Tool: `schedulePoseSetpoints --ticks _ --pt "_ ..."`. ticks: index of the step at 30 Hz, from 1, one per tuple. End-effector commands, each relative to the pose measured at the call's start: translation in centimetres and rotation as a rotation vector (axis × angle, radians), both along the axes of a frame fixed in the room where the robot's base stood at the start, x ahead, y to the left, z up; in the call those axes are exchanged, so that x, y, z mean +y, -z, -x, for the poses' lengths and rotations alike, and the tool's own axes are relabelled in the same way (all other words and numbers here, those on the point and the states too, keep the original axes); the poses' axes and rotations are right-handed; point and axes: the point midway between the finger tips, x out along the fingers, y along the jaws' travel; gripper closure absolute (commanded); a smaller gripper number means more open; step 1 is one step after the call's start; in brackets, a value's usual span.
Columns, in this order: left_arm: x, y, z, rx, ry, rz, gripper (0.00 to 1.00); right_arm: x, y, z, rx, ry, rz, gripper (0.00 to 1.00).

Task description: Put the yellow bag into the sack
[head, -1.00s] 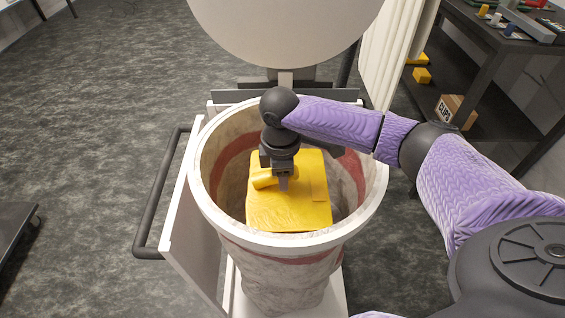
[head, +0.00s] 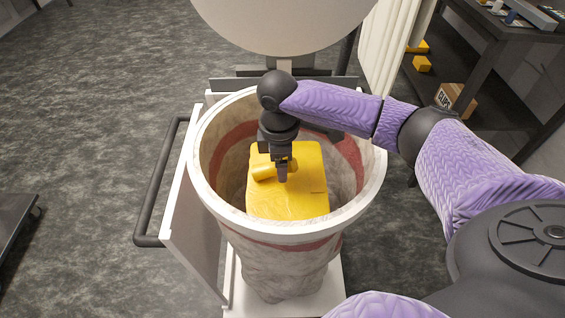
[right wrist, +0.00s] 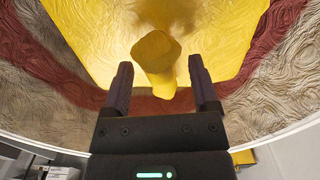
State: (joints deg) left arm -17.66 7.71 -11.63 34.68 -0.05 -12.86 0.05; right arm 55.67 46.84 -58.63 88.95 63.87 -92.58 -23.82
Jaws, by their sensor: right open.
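The yellow bag (head: 290,203) is inside the mouth of the sack (head: 225,118), a pale, round-mouthed sack with a red band. The bag's lower edge in the head view meets the front rim. My right gripper (head: 284,175) is over the bag, inside the rim, pointing down with its fingers apart. In the right wrist view, the bag's stubby yellow neck (right wrist: 157,58) lies between and just beyond the open fingertips (right wrist: 161,66). I cannot tell whether they touch it. How far below the bag the sack's bottom lies is hidden. My left gripper is not seen.
The sack stands in a white frame (head: 197,235) with a black handle (head: 157,185) on its left. A large pale round body (head: 285,25) overhangs behind it. At the right is a dark shelf bench with a cardboard box (head: 456,100).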

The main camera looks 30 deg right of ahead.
Motion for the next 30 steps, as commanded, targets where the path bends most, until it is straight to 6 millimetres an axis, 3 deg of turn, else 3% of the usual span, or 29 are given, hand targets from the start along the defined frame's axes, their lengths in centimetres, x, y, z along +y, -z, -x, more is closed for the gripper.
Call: schedulePoseSetpoints --ticks 1,3,10,15,30 --pt "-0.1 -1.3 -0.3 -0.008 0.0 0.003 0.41 0.1 -2.2 -0.1 -0.008 0.0 -0.002 0.24" --pt "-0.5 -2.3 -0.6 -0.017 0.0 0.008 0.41 0.1 -4.4 -0.2 -0.007 0.001 0.0 0.24" --pt "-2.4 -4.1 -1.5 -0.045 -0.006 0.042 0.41 0.3 -9.4 -0.3 -0.006 0.001 -0.001 0.24" --pt "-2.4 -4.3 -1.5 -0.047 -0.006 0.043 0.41 0.3 -10.3 -0.2 -0.002 0.001 -0.001 0.24" --pt "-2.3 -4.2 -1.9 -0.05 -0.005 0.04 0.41 0.3 -10.2 -0.2 -0.002 0.001 -0.001 0.24"
